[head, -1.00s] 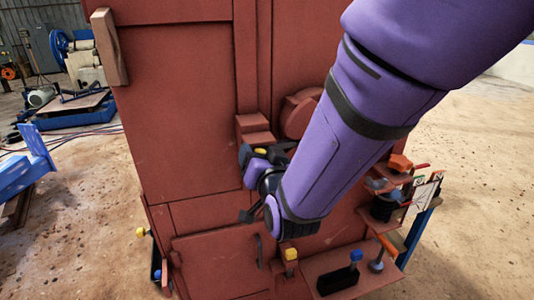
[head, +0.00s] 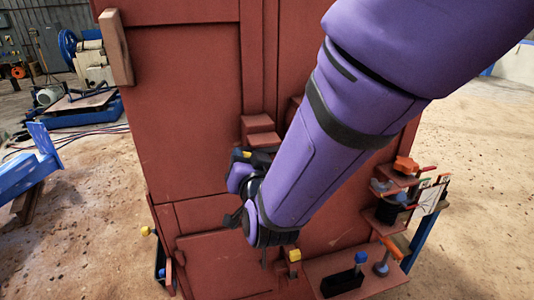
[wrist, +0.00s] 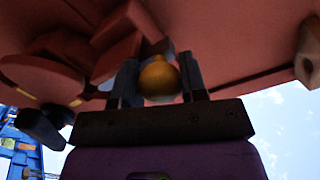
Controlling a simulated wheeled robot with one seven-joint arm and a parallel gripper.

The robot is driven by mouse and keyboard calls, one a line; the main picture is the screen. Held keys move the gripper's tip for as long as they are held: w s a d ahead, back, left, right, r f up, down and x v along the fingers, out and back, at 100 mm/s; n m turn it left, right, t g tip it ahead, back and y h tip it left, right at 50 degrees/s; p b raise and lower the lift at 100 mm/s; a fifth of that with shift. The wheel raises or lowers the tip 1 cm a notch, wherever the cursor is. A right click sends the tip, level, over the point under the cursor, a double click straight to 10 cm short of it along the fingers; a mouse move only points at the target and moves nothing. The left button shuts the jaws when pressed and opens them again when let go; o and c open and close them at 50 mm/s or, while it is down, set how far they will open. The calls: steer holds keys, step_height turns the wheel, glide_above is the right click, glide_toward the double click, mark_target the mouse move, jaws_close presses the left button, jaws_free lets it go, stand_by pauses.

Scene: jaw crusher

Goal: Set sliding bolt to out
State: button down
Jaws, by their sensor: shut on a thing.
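The sliding bolt's rounded knob (wrist: 159,78), orange-yellow, shows in the wrist view between the two dark fingers of my gripper (wrist: 158,84). The fingers stand on either side of it, and my gripper is shut on it. The bolt's shaft is not clearly visible. My fingertips and the knob cannot be made out there.
A shelf with an orange knob (head: 405,166) and levers juts out at the right. A yellow-topped control (head: 294,256) and a blue-topped one (head: 360,258) stand low in front. A wooden block (head: 112,48) sticks out at upper left.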

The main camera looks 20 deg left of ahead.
steer(key=shift+s+a, duration=0.15)
steer(key=shift+a, duration=0.05)
steer(key=c, duration=0.7)
jaws_free()
steer(key=shift+a, duration=0.1)
steer(key=shift+o, duration=0.2)
steer(key=v, duration=1.1)
